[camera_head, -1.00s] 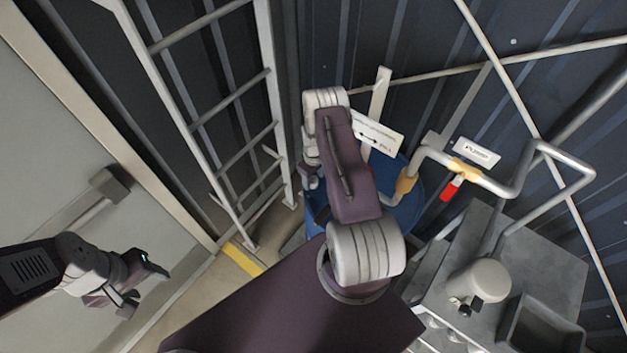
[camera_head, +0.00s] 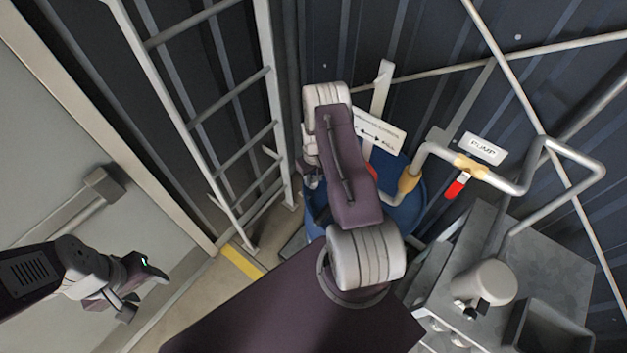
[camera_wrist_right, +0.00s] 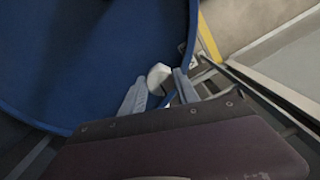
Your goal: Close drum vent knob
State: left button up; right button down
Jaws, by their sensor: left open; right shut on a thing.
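The blue drum (camera_head: 405,214) stands behind my right arm, which hides much of its top in the head view. In the right wrist view the drum's blue lid (camera_wrist_right: 85,60) fills the upper left. A small white vent knob (camera_wrist_right: 158,76) sits near the drum's rim, between the fingertips of my right gripper (camera_wrist_right: 160,88). The right gripper is shut on the knob; the exact finger contact is partly hidden. In the head view this gripper is mostly hidden behind my arm. My left gripper (camera_head: 146,288) is open and empty, in front of the pale door, far from the drum.
A metal ladder (camera_head: 229,106) stands left of the drum. A pipe with a red-handled valve (camera_head: 455,187) and a PUMP sign (camera_head: 482,148) is to its right. A grey bench (camera_head: 555,262) with a square bin stands at the lower right. Bare floor shows by the yellow strip (camera_head: 241,261).

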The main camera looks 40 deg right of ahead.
jog(key=m+b, duration=0.1)
jog(key=m, duration=0.1)
jog(key=m+b, duration=0.1)
jog(key=shift+f+m, duration=0.2)
jog(key=shift+m, duration=0.2)
jog(key=m+b, duration=0.3)
jog(key=m, duration=0.1)
jog(key=shift+a, duration=0.1)
jog(key=m+b, duration=0.1)
jog(key=m, duration=0.3)
jog(key=shift+w+r+m+b, duration=0.1)
jog(key=shift+m+b, duration=0.25)
jog(key=shift+m, duration=0.05)
jog(key=shift+m+b, duration=0.55)
jog(key=shift+m, duration=1.45)
jog(key=shift+r, duration=0.1)
jog(key=c, duration=0.9)
grip_release()
